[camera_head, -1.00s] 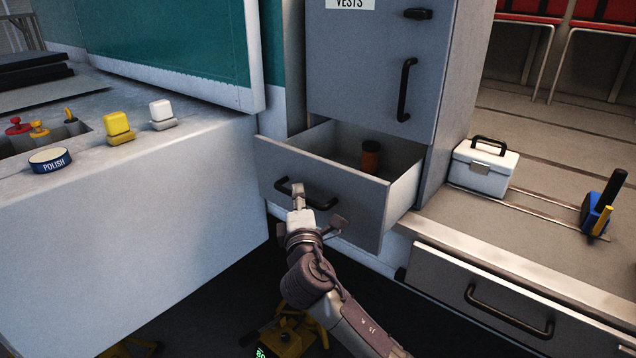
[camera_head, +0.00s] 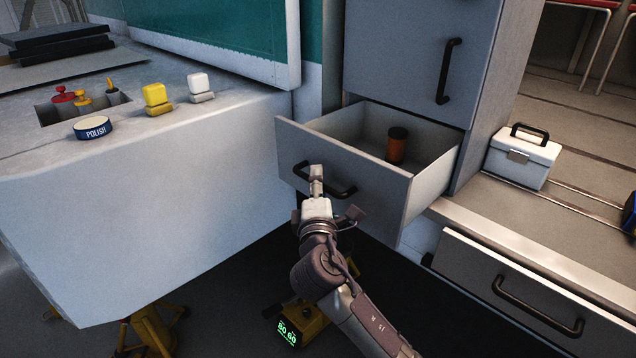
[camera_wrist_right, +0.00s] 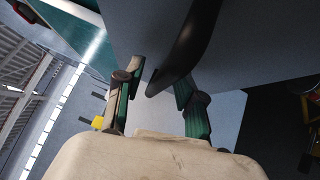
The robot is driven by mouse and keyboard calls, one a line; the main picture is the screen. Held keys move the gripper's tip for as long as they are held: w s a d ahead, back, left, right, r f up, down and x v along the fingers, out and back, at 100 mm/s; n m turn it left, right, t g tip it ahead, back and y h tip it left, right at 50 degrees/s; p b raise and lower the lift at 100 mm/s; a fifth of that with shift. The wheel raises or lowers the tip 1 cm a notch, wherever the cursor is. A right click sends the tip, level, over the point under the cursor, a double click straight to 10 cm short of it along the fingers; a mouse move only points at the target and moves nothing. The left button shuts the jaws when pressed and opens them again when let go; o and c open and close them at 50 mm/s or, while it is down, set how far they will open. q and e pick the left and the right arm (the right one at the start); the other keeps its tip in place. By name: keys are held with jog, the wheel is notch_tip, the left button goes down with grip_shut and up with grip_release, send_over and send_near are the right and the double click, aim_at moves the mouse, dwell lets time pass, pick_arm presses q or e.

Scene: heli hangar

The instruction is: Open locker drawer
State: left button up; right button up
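The grey locker drawer (camera_head: 345,175) is pulled out below a tall grey locker door (camera_head: 405,60). Its black bar handle (camera_head: 341,192) is on the front panel. An orange cylinder with a dark lid (camera_head: 397,145) stands inside. My right gripper (camera_head: 335,191) is at the handle, its fingers spread apart. In the right wrist view, the fingers (camera_wrist_right: 156,98) are apart, with the dark handle (camera_wrist_right: 190,45) close to them, nearest the right finger. Whether they touch it is unclear. My left gripper is not in view.
A pale counter (camera_head: 150,220) at left holds a polish tin (camera_head: 93,128) and yellow and white bottles. A white case (camera_head: 522,158) sits on the ledge at right. Yellow stands are on the dark floor.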

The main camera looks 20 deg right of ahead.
jog(key=v, duration=1.2)
dwell(0.3)
